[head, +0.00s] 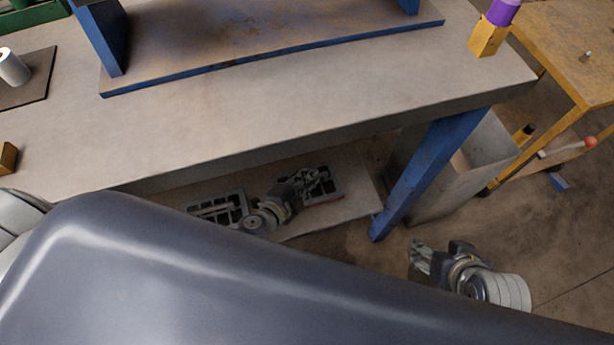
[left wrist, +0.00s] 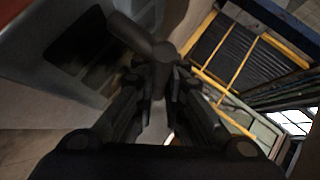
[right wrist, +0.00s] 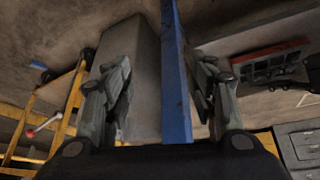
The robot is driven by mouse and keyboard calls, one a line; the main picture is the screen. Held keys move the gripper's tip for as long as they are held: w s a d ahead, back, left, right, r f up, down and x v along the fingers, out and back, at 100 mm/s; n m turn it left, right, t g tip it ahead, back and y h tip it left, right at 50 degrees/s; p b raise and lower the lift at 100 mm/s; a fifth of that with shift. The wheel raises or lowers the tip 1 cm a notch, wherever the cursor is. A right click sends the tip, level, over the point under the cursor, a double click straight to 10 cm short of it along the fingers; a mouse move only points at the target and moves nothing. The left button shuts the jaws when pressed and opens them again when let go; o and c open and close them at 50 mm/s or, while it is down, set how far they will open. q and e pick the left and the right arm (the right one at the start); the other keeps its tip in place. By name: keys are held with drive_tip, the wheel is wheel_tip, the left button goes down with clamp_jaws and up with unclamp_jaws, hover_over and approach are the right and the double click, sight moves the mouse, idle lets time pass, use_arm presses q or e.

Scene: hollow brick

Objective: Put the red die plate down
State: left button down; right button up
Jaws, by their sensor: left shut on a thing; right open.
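The red die plate (head: 325,198) is at the right part of the lower shelf under the bench, a grey plate with dark openings and a red edge. It also shows in the right wrist view (right wrist: 262,66). I cannot tell whether it touches the shelf or hangs just above it. My left gripper (head: 308,183) is over it, shut on a dark T-shaped handle (left wrist: 157,55) in the left wrist view. How the handle joins the plate is unclear. My right gripper (head: 420,255) is open and empty, right of the bench's blue leg (head: 425,175).
A second grey plate (head: 217,207) with openings lies left on the lower shelf (head: 350,206). A grey bin (head: 450,175) stands behind the leg. The bench top (head: 300,105) overhangs the shelf. A yellow-framed table (head: 570,50) is at right. Bare floor (head: 560,240) surrounds my right gripper.

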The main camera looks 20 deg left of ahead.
use_arm(q)
drive_tip(key=shift+w+f+b, duration=0.15)
drive_tip(key=shift+f+b, duration=0.6)
use_arm(e)
drive_tip(key=w+a+r+t+y, duration=0.1)
drive_tip(key=w+r+t, duration=0.3)
drive_tip(key=w, duration=0.4)
drive_tip(key=shift+a+r+t, duration=0.3)
drive_tip(key=shift+a+r, duration=0.05)
drive_tip(key=shift+a, duration=0.55)
use_arm(q)
drive_tip(key=c, duration=1.7)
unclamp_jaws()
drive_tip(key=shift+f, duration=0.2)
drive_tip(key=shift+o, duration=0.2)
